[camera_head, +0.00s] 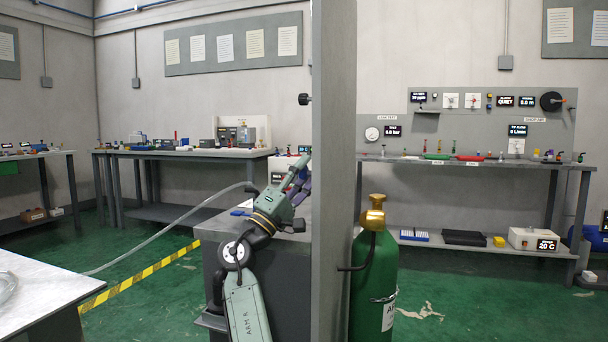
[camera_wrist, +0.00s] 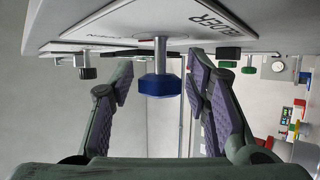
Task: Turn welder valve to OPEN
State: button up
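The welder valve is a blue knob (camera_wrist: 158,85) on a metal stem. It projects from a white plate (camera_wrist: 130,42) with upside-down lettering, part of which reads like "WELDER". In the wrist view my gripper (camera_wrist: 158,78) is open, with one purple-padded finger on each side of the knob. Gaps show between the pads and the knob, so it is not gripped. A thin dark bar lies near the stem; I cannot tell its valve setting. In the head view my gripper (camera_head: 301,178) is partly behind a grey upright panel, and the blue knob cannot be made out.
The grey upright panel (camera_head: 333,150) stands right beside my arm. A green gas cylinder (camera_head: 373,285) with a brass top stands to its right. A black knob (camera_wrist: 88,73) and a green knob (camera_wrist: 226,54) flank the blue one. A grey cabinet (camera_head: 285,265) stands behind my arm.

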jog(key=shift+o, duration=0.2)
jog(key=shift+s+a+f, duration=0.15)
jog(key=shift+f, duration=0.1)
jog(key=s+a+f, duration=0.1)
jog(key=s+a, duration=0.8)
jog(key=a, duration=0.1)
jog(key=shift+s+a+f, duration=0.15)
jog(key=shift+s+f, duration=0.05)
